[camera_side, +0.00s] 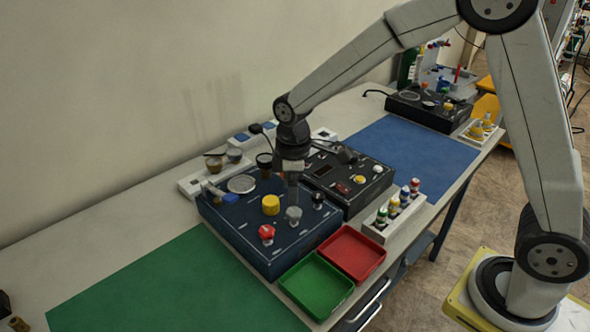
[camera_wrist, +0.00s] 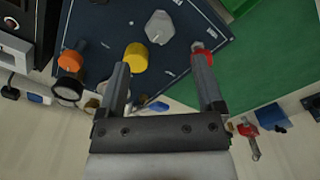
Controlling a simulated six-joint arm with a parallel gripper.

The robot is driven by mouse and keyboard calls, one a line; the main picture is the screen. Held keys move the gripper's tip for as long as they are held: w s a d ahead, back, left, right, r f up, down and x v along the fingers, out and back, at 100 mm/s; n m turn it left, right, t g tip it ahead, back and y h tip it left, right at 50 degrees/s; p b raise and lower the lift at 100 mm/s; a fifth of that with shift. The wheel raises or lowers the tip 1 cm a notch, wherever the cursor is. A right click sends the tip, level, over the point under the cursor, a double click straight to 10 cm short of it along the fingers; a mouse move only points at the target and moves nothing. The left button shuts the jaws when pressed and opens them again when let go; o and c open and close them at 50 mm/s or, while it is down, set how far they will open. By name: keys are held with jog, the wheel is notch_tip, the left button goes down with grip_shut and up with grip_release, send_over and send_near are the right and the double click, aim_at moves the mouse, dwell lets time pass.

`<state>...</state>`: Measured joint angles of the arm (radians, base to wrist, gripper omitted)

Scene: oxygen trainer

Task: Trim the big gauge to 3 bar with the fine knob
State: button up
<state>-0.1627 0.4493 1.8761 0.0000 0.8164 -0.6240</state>
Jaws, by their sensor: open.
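The dark blue trainer panel (camera_side: 225,226) stands on the bench. A round pale-faced gauge (camera_side: 241,184) is near its back left; its reading is too small to make out. The panel carries a yellow knob (camera_side: 271,205), a grey knob (camera_side: 293,214) and a red knob (camera_side: 266,232). I cannot tell by label which is the fine knob. My gripper (camera_side: 293,190) is over the panel, close to the grey knob. In the wrist view my gripper (camera_wrist: 161,72) is open and empty, with the grey knob (camera_wrist: 159,27) beyond the fingertips and the yellow knob (camera_wrist: 136,57) near the left finger.
A black device (camera_side: 345,185) adjoins the panel on the right. A green tray (camera_side: 316,309) and a red tray (camera_side: 372,246) lie in front. A white rack (camera_side: 383,232) with several coloured pieces stands to the right. The green mat (camera_side: 170,290) and blue mat (camera_side: 415,150) are mostly clear.

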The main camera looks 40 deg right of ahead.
aim_at(294, 211)
jog(key=shift+f, duration=3.55)
grip_shut()
jog(key=shift+m, duration=0.4)
jog(key=m, duration=0.8)
jog(key=shift+r, duration=0.1)
